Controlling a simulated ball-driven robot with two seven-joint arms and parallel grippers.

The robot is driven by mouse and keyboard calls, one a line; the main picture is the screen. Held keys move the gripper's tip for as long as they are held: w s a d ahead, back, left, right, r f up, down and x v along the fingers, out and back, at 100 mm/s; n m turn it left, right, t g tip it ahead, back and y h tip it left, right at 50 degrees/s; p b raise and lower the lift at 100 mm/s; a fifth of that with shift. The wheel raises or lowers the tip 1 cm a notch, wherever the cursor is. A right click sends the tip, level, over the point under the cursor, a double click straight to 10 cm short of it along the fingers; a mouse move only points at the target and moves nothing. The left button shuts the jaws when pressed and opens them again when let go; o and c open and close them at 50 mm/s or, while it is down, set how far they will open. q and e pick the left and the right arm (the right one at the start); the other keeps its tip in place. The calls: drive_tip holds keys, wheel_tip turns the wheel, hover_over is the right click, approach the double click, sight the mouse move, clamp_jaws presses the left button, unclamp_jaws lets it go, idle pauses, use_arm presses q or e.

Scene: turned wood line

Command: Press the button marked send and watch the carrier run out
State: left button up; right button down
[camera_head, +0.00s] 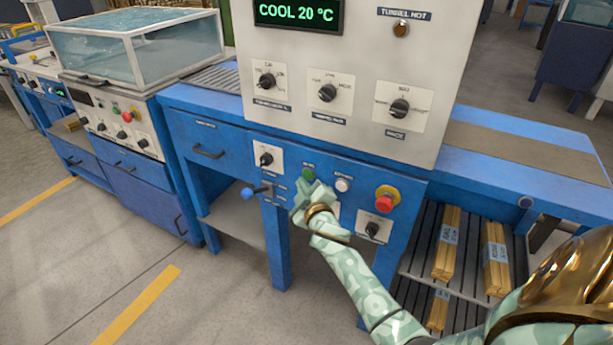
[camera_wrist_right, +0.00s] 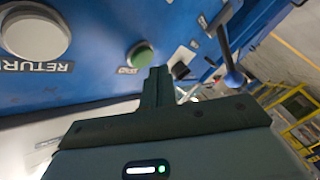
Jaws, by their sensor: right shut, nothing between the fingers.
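My right gripper (camera_head: 308,190) is shut and empty, close in front of the blue panel. A green button (camera_head: 308,173) is just beyond its fingertips; in the wrist view the green button (camera_wrist_right: 141,54) sits near the tip of the shut fingers (camera_wrist_right: 159,78). I cannot tell whether they touch. The label beside it is partly hidden and not clearly readable. A white button (camera_head: 342,185) is to its right; in the wrist view this white button (camera_wrist_right: 35,35) carries the label RETURN. I cannot make out a carrier. My left gripper is out of view.
A lever with a blue knob (camera_head: 247,193) sticks out left of my gripper. A red stop button (camera_head: 387,199) and a black dial (camera_head: 372,229) are at the right. The display (camera_head: 299,12) reads COOL 20 °C. Wood bundles (camera_head: 448,243) lie on the slatted shelf below.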

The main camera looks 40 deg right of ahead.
drive_tip(key=shift+d, duration=0.15)
idle(0.6)
drive_tip(key=shift+w+d, duration=0.15)
drive_tip(key=shift+d, duration=0.1)
